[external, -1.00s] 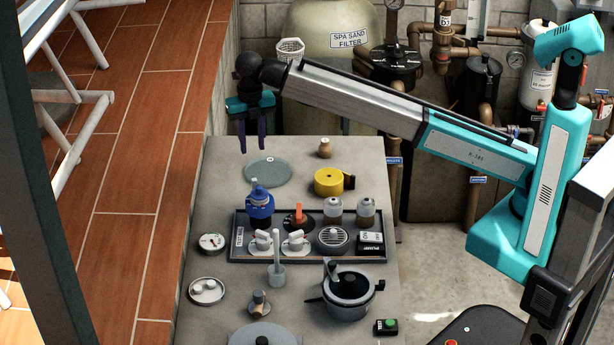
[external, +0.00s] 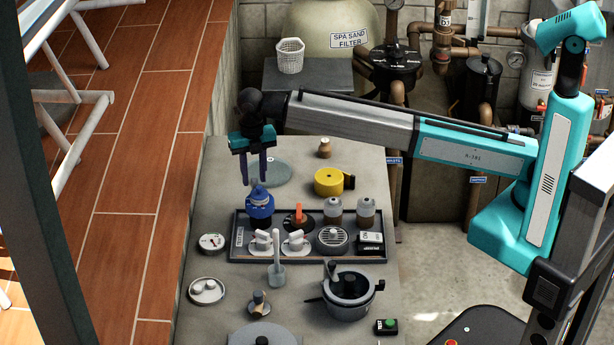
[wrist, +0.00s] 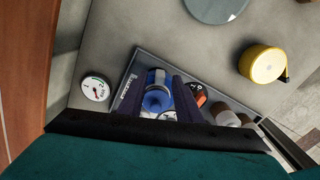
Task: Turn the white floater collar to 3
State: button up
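A blue floater (external: 260,206) with a pale top stands upright at the back left of the dark tray. It also shows between my fingers in the wrist view (wrist: 157,100), as a blue ring with a paler band. I cannot clearly make out its white collar or any numbers on it. My gripper (external: 254,182) points down with its fingers apart and empty, close above the floater's top. In the wrist view the fingers (wrist: 155,92) lie to either side of the floater; contact cannot be told.
The tray (external: 300,260) also holds an orange-handled dial (external: 298,218), two jars (external: 366,211), white fittings and a round vented part (external: 333,238). A yellow roll (external: 329,181) and a grey disc (external: 272,172) lie behind. A gauge (external: 211,243) is left of the tray.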

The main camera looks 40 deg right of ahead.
jog(key=shift+f, duration=0.45)
jog(key=shift+c, duration=0.4)
grip_shut()
